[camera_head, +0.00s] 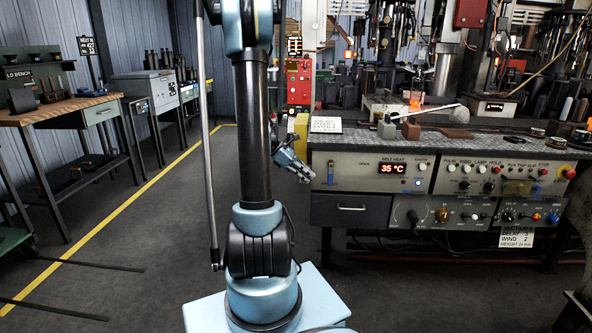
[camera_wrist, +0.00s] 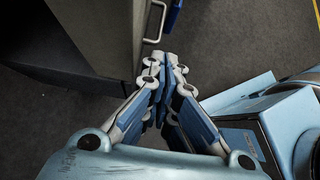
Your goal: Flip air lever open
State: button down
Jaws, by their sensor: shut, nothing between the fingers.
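A small upright blue handle (camera_head: 330,173), which looks like the air lever, is on the left end of the grey control panel (camera_head: 345,180). A blue piece at the top edge of the wrist view (camera_wrist: 174,14) may be the same lever, mostly cut off. My gripper (camera_head: 306,176) is just left of the panel in the head view, apart from the lever. In the wrist view my gripper (camera_wrist: 166,62) has its fingertips together and holds nothing. Its fingers point toward the cabinet and drawer.
A drawer with a bar handle (camera_head: 350,208) is below the panel; the handle also shows in the wrist view (camera_wrist: 157,22). Knobs and a red display (camera_head: 392,168) are to the right. The bench top (camera_head: 350,141) overhangs the panel. Open floor (camera_head: 150,245) lies left.

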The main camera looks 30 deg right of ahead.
aim_at(318, 176)
jog(key=shift+s+d+f, duration=0.1)
jog(key=shift+s+d, duration=0.5)
jog(key=shift+d, duration=0.35)
jog(key=shift+s+d+f, duration=0.1)
jog(key=shift+s+d, duration=0.45)
jog(key=shift+d, duration=0.35)
jog(key=shift+s+d, duration=0.1)
